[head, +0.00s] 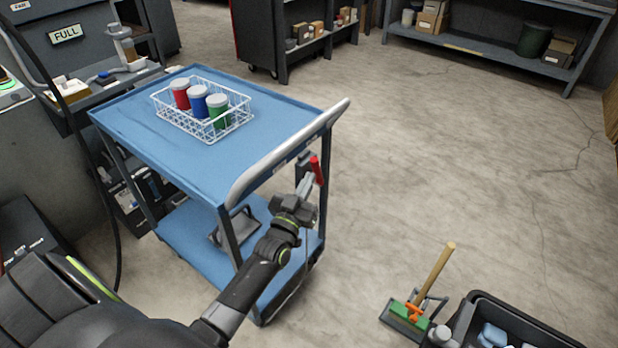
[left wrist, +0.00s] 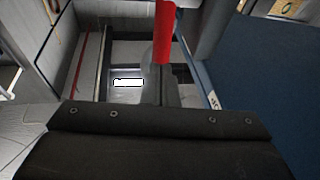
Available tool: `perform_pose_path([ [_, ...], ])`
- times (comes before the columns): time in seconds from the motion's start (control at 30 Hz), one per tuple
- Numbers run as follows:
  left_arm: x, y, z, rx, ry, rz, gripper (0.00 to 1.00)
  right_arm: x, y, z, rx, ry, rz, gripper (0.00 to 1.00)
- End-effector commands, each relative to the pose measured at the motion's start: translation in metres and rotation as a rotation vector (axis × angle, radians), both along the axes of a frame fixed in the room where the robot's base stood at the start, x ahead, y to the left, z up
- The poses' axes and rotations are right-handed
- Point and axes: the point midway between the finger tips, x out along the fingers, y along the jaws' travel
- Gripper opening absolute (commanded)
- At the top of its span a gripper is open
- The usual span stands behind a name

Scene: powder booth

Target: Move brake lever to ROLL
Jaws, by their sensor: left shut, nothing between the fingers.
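The brake lever has a red handle (head: 316,170) and stands at the corner of the blue cart (head: 135,115), under the end of its grey push handle. The red handle also shows upright at the top middle of the left wrist view (left wrist: 164,35). My left gripper (head: 306,186) is shut and empty, right beside the lever. I cannot tell whether the fingers touch it. The lever's lower part is hidden behind my gripper. No ROLL marking is readable. My right gripper is not in view.
A white wire basket (head: 240,123) with red, blue and green jars stands on the cart. A wooden-handled brush (head: 435,268) and a black bin (head: 470,312) are at the lower right. Shelves (head: 480,45) line the back.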

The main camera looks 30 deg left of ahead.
Motion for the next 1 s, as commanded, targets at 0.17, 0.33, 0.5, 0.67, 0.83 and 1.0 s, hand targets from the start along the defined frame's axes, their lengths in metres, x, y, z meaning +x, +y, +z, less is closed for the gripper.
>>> perform_pose_path([
  [0.17,0.009,0.001,0.003,0.001,0.0,0.0,0.0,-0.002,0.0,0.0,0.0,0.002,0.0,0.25],
  [0.33,0.01,0.001,0.003,0.001,0.0,0.0,0.0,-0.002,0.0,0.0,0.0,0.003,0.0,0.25],
  [0.5,0.01,0.001,0.003,0.001,0.001,0.0,0.0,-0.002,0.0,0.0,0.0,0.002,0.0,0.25],
  [0.67,0.01,0.001,0.005,0.002,0.008,0.0,0.0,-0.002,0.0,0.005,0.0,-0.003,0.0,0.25],
  [0.83,0.012,0.0,0.01,0.006,0.038,0.0,0.0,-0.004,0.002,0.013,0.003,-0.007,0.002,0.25],
  [1.0,0.016,0.0,0.017,0.014,0.094,0.0,0.0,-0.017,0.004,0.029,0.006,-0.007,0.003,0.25],
])
